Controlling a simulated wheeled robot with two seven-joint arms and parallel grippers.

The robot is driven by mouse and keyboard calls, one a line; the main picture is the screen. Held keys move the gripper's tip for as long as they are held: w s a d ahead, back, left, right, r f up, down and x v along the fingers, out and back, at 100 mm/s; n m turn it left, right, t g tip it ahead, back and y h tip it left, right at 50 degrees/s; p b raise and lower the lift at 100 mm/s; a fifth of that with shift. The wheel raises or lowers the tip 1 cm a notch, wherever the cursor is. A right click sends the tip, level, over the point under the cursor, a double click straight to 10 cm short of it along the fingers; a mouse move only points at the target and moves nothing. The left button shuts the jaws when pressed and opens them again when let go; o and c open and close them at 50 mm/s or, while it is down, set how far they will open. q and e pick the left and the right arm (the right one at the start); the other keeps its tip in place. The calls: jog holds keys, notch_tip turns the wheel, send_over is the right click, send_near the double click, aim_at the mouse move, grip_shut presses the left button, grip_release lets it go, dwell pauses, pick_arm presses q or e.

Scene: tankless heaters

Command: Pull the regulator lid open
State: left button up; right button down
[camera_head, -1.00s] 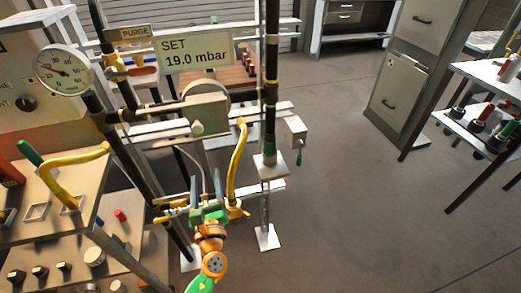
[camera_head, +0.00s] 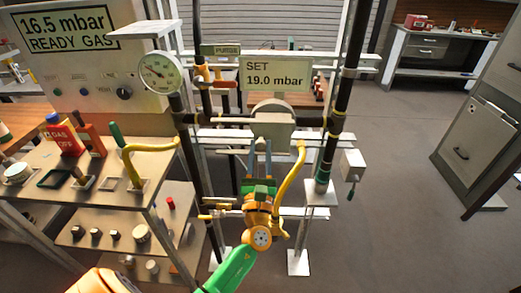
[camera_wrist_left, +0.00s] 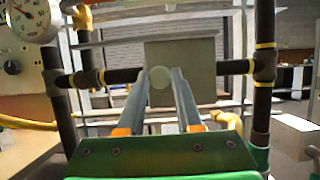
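The regulator (camera_head: 272,118) is a beige box with a round body behind it, set in a dark pipe run below the "SET 19.0 mbar" sign. Its flat lid (camera_wrist_left: 200,62) faces me in the left wrist view and looks closed. A pale round knob (camera_wrist_left: 160,78) stands on the lid. My left gripper (camera_head: 261,145) points up at the regulator from below in the head view. In the left wrist view its two fingers (camera_wrist_left: 161,73) are apart, with the knob showing between their tips. I cannot tell whether they touch it. My right gripper is out of view.
The pressure gauge (camera_head: 160,72) and control bench (camera_head: 85,172) are to the left. A vertical pipe (camera_head: 345,95) and small valve box (camera_head: 352,165) stand to the right, with open floor beyond.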

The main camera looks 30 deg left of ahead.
pick_arm(q)
grip_shut()
jog(key=shift+f, duration=0.15)
dwell(0.9)
